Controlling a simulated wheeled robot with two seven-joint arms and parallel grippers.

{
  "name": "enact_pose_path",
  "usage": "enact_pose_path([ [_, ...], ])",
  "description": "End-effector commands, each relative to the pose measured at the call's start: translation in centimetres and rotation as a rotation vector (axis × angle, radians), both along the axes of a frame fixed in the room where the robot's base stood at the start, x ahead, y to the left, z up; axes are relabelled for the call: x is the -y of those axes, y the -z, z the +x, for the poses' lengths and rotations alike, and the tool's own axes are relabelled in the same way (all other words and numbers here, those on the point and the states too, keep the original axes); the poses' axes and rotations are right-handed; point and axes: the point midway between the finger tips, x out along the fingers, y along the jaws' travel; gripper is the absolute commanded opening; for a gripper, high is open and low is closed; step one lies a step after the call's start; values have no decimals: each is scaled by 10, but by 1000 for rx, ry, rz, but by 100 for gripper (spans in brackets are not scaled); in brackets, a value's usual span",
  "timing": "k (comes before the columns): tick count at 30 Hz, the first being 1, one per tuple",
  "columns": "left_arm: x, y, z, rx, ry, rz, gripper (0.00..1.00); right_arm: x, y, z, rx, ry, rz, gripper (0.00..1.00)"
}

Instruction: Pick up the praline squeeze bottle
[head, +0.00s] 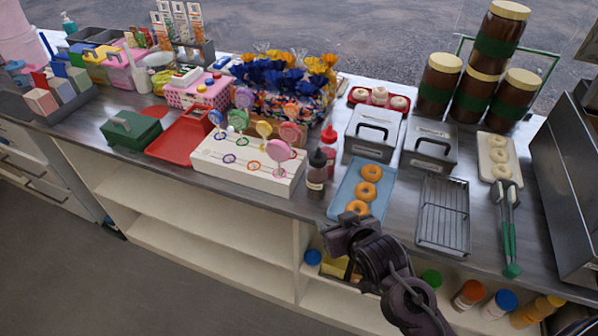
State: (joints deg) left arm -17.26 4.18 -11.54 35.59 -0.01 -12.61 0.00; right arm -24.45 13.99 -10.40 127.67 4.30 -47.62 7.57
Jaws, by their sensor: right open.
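A dark brown squeeze bottle with a black cap (316,178), which looks like the praline one, stands upright on the metal counter (245,190) between the white lollipop stand and the blue doughnut tray. A red-capped bottle (330,140) stands just behind it, partly hidden. My right gripper (340,232) is open and empty. It is at the counter's front edge, below the bottle in the picture and apart from it. The gap between its fingers is hard to make out. My left gripper is out of view.
A blue tray with doughnuts (342,202) lies right of the bottle, with a wire rack (444,215) beyond. The lollipop stand (235,170) is close on the left. Metal lidded bins (372,134) stand behind. Several jars and bottles fill the shelf below.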

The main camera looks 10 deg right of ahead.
Motion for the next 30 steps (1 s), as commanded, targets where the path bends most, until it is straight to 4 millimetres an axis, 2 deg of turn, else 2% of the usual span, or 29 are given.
enact_pose_path([
  [9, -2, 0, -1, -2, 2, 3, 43, -2, -34, 54, 362, -32, 64, 51],
  [15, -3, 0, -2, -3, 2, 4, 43, -1, -56, 73, 565, -68, 104, 51],
  [20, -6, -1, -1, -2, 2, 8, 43, -2, -63, 81, 617, -80, 117, 51],
  [30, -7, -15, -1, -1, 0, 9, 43, -7, -67, 118, 618, -80, 117, 51],
])
